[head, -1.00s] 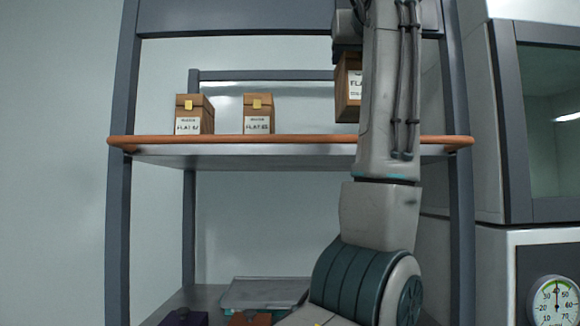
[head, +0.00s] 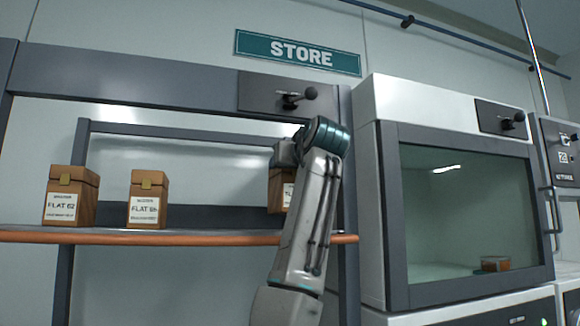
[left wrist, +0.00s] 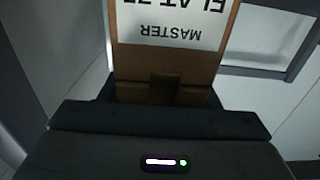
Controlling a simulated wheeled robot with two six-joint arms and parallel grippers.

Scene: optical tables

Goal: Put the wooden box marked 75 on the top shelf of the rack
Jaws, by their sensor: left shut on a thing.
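The wooden box marked 75 (head: 278,190) is partly hidden behind my left arm in the head view, over the right part of the rack's top shelf (head: 130,238). Its bottom edge shows higher in the picture than those of the other boxes; I cannot tell if it touches the shelf. My left gripper (head: 286,153) is at the top of this box. In the left wrist view the gripper (left wrist: 160,98) is shut on the box (left wrist: 175,65), whose white label reads MASTER and FLAT 75 upside down, partly cut off. My right gripper is not in view.
Two similar wooden boxes stand on the shelf at left: one marked 62 (head: 70,197) and one (head: 147,200) with a hard-to-read number. Bare shelf lies between them and my arm. A rack post and a glass-fronted cabinet (head: 470,220) stand at right.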

